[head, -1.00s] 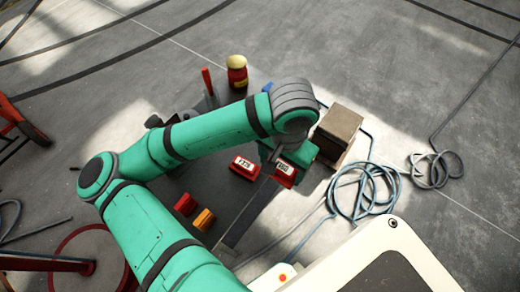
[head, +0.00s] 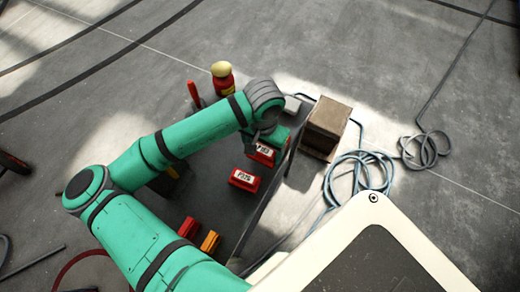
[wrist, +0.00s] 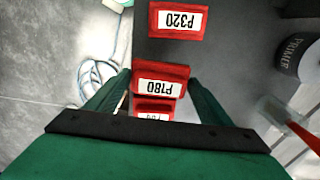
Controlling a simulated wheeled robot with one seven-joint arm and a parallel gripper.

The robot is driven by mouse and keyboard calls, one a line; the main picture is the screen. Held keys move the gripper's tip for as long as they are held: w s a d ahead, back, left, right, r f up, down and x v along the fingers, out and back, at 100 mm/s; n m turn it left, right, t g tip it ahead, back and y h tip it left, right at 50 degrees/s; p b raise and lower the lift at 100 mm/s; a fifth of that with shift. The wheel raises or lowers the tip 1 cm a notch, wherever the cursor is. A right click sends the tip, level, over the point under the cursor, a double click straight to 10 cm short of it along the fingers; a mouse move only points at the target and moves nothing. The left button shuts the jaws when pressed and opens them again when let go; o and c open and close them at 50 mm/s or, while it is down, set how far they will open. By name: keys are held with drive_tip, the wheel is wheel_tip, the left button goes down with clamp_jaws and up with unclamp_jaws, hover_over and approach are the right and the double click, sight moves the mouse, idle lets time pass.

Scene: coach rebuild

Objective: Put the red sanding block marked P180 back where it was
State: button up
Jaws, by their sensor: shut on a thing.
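The red sanding block marked P180 (wrist: 158,81) sits between the fingers of my gripper (wrist: 158,95) in the wrist view, its label upside down there. The gripper is shut on it. In the head view the held block (head: 263,153) shows just below my gripper (head: 268,141). A second red block (wrist: 155,104) shows partly behind P180, its label mostly hidden. A red block marked P320 (wrist: 178,20) lies at the top of the wrist view. It also shows in the head view (head: 244,180), below and left of the held block.
A red block (head: 188,228) and an orange block (head: 210,242) lie nearer me. A red bottle with a cream top (head: 222,78) and a red handle (head: 193,92) stand at the back. A PRIMER can (wrist: 300,60) is right in the wrist view. A brown box (head: 328,125) and coiled hose (head: 360,180) are right.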

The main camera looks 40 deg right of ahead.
sight(262, 154)
drive_tip(key=shift+w+f, duration=0.25)
drive_tip(key=shift+f, duration=0.15)
wheel_tip(262, 154, down, 2)
drive_tip(key=shift+w+f, duration=0.1)
drive_tip(key=shift+f, duration=0.1)
drive_tip(key=shift+d+f, duration=0.1)
drive_tip(key=shift+f, duration=0.25)
drive_tip(key=o, duration=1)
drive_tip(key=shift+s, duration=0.2)
drive_tip(key=shift+r, duration=0.3)
wheel_tip(262, 154, up, 12)
drive_tip(key=shift+f, duration=0.25)
